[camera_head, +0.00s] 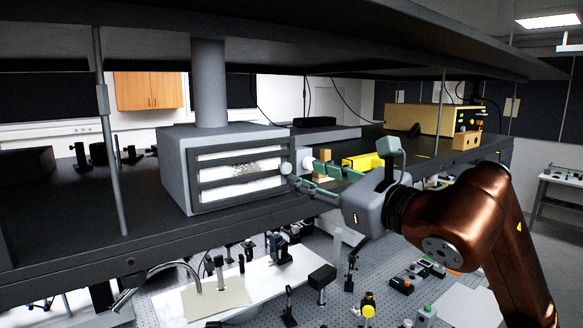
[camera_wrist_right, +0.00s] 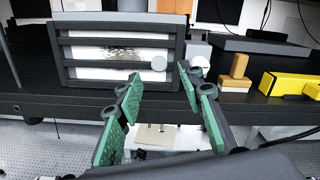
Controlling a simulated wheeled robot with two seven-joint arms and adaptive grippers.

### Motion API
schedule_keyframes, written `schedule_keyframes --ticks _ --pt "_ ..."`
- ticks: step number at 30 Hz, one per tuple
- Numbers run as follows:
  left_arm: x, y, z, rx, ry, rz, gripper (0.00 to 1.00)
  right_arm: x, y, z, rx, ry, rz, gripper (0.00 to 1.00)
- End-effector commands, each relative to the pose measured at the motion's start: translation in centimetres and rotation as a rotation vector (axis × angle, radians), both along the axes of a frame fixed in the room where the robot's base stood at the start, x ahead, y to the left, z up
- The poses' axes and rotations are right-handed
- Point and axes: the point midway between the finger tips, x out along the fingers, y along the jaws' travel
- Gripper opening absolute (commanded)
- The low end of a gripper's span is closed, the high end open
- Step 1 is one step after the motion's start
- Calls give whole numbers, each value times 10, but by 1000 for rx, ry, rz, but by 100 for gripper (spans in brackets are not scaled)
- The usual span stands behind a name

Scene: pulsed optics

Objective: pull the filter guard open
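The filter guard (camera_head: 195,178) is a dark barred frame lying flat against the front of a grey box (camera_head: 172,165), with white filter panels behind its bars. It also fills the upper middle of the right wrist view (camera_wrist_right: 57,52). A round pale knob (camera_head: 286,169) sits near the guard's right edge, and it shows in the right wrist view (camera_wrist_right: 158,63). My right gripper (camera_head: 303,176) is open, with green-padded fingers pointing at the guard's right side. In the right wrist view the knob appears between and just beyond the fingertips (camera_wrist_right: 162,82). I see no contact. My left gripper is out of view.
The box stands on a dark shelf (camera_head: 145,225) with another shelf overhead (camera_head: 300,40). Yellow parts (camera_head: 362,162) and a yellow instrument (camera_head: 420,119) stand to the right. An optical table (camera_head: 265,305) with several mounts lies below.

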Motion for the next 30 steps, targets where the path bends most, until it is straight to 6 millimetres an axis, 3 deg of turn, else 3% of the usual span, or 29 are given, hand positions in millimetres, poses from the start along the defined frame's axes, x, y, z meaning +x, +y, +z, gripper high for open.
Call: schedule_keyframes --ticks 12,23,30 --pt "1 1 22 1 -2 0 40 47 36 1 1 3 6 35" --pt "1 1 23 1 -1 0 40 52 39 -1 2 2 5 35" --pt "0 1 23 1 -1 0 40 52 39 -1 2 2 5 19"
